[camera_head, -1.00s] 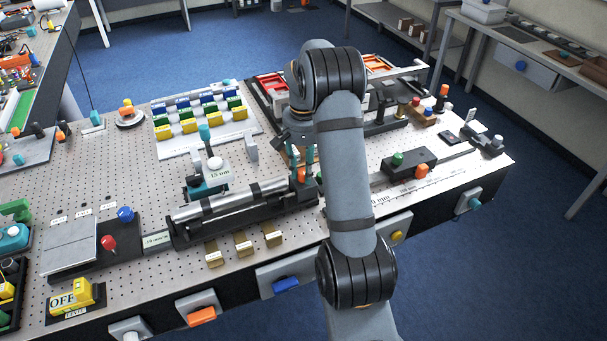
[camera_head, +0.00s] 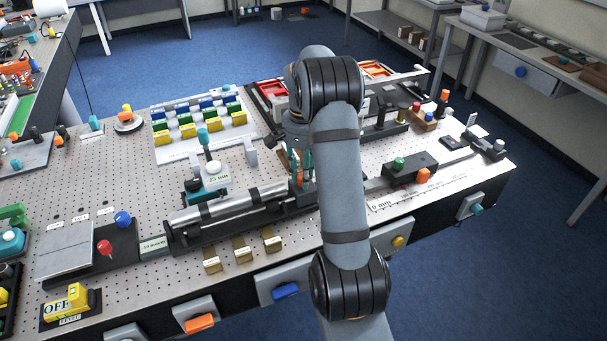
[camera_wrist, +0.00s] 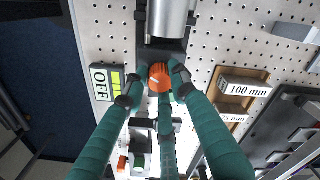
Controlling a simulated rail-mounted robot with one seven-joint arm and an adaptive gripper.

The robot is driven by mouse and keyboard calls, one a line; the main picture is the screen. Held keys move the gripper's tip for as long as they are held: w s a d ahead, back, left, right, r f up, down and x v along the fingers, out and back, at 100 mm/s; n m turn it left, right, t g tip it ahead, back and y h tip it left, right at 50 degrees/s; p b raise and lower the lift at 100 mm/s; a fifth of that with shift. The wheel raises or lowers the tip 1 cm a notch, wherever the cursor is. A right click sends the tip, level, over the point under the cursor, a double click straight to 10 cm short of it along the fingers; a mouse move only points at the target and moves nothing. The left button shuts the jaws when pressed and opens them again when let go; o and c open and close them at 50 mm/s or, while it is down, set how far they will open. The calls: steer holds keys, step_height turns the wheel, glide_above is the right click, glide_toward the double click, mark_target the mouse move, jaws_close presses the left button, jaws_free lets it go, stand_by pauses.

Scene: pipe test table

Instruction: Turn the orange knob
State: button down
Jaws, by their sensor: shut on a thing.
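The orange knob (camera_wrist: 159,77) shows in the wrist view at the end of a dark mount, with a pale mark on its face. In the head view, my gripper (camera_head: 305,160) is at the right end of the silver cylinder (camera_head: 235,205), partly hidden by my arm. A little of the orange knob (camera_head: 299,178) shows beside the fingers there.
A yellow OFF box (camera_head: 70,304) stands at the front left. Small tan blocks (camera_head: 241,249) stand in front of the cylinder. A rail with a green and orange-knobbed carriage (camera_head: 409,170) lies to the right. The perforated table (camera_head: 110,170) has bare room at left.

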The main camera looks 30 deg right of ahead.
steer(key=shift+s+a+f, duration=0.15)
steer(key=shift+s+a, duration=0.05)
steer(key=c, duration=1.8)
jaws_free()
steer(key=o, duration=0.4)
steer(key=shift+w, duration=0.1)
steer(key=shift+d, duration=0.1)
step_height(320, 180, up, 12)
step_height(320, 180, down, 12)
steer(key=shift+r, duration=0.15)
